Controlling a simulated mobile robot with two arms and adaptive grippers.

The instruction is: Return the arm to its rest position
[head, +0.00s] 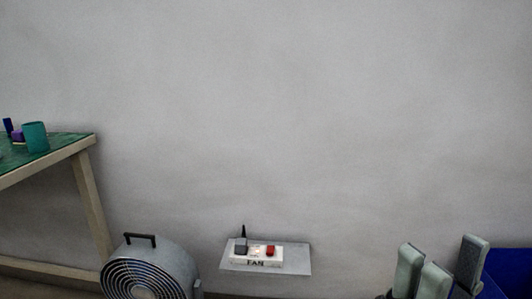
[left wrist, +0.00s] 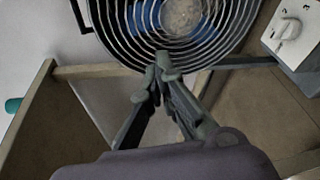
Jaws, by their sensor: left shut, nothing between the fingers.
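My left gripper (left wrist: 157,76) shows in the left wrist view with its fingertips together and nothing between them. It points toward the round grille of a fan (left wrist: 185,25), and its fingertips overlap the grille's lower edge in the picture; I cannot tell how far apart they are. My left gripper does not show in the head view. My right gripper (head: 446,254) is at the bottom right of the head view, fingers up and spread apart, with no object seen between them.
The fan (head: 150,268) stands at the lower left in the head view. A small shelf (head: 296,259) beside it carries a box labelled FAN (head: 257,263) with a red switch. A green-topped table (head: 70,142) with a teal cup (head: 35,137) is at left. A blue object (head: 510,272) is at right.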

